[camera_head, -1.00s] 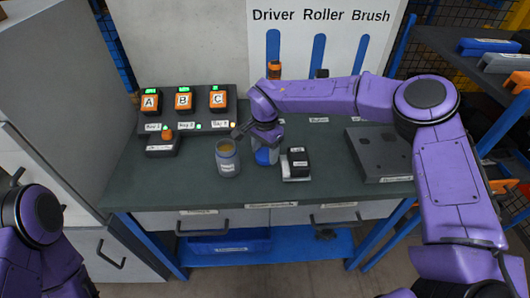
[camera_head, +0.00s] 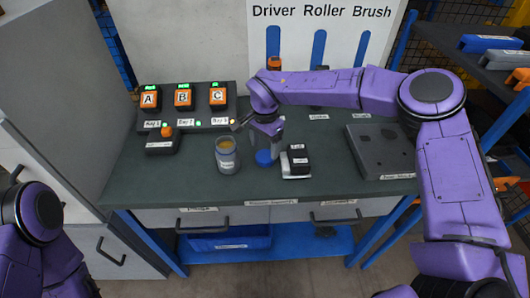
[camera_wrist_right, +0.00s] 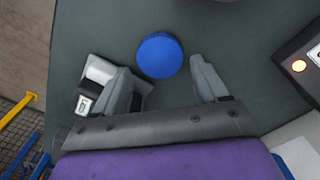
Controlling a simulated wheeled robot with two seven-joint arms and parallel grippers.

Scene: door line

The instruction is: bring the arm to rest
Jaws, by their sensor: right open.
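My right gripper (camera_head: 263,134) hangs over the bench, pointing down, with its fingers apart. In the right wrist view the gripper (camera_wrist_right: 168,85) is open and empty. A round blue lid-like piece (camera_head: 264,158) lies on the bench below it. It shows in the right wrist view (camera_wrist_right: 160,54) just beyond the fingertips, seemingly apart from them. My right arm reaches in from the right, its forearm level across the back of the bench. My left arm shows at the left edge; its gripper is outside the picture.
A jar (camera_head: 227,156) stands left of the gripper, and a small black device on a pale base (camera_head: 296,160) stands right. Behind are chargers A, B, C (camera_head: 184,98) and a tool board (camera_head: 300,20). A grey plate (camera_head: 381,152) lies right. The bench front (camera_head: 240,188) is clear.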

